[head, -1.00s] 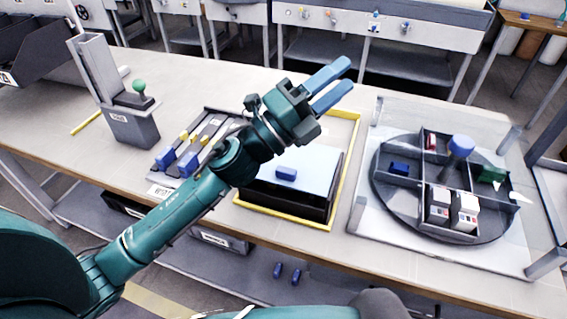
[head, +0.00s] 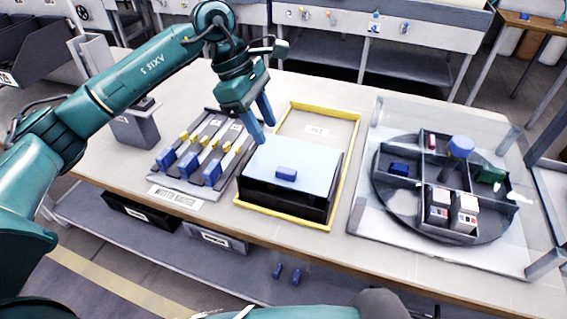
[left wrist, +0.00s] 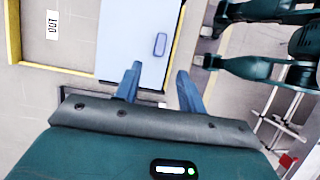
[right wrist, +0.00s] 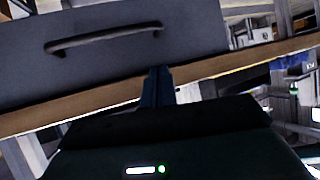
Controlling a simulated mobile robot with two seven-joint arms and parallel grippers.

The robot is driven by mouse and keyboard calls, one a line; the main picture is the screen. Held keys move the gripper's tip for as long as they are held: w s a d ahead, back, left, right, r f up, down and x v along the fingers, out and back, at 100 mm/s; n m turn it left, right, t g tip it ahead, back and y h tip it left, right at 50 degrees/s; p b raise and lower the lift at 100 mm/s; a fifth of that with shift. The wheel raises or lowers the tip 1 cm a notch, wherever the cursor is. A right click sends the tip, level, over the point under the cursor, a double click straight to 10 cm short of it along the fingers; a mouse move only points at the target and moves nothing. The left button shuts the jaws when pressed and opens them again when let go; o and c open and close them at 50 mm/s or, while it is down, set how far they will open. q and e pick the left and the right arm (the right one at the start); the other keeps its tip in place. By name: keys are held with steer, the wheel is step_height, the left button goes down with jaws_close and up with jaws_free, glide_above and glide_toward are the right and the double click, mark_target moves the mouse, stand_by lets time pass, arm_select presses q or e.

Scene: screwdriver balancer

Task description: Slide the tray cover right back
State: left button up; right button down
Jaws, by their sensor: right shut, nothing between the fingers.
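The tray cover (head: 300,160) is a pale blue lid with a blue handle block (head: 286,174). It lies on the black tray (head: 285,201) inside a yellow frame (head: 352,150) on the table. The cover also shows in the left wrist view (left wrist: 135,38), with its handle (left wrist: 160,44). My left gripper (head: 269,122) is open and empty, pointing down above the cover's back-left corner, apart from the handle. Its fingers also show in the left wrist view (left wrist: 158,82). My right gripper (right wrist: 157,82) is shut and empty, facing a grey drawer front with a dark handle (right wrist: 105,39); it is not seen in the head view.
A rack with blue and yellow pieces (head: 205,150) stands left of the frame. A round divided turntable (head: 382,200) behind clear panels stands to the right. The frame's back part, with a white label (head: 316,130), is clear.

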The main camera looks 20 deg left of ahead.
mark_target(286, 170)
arm_select(q)
steer(key=p+x, duration=0.1)
steer(key=x, duration=1)
steer(key=shift+d, duration=0.15)
steer(key=shift+c, duration=0.3)
jaws_close()
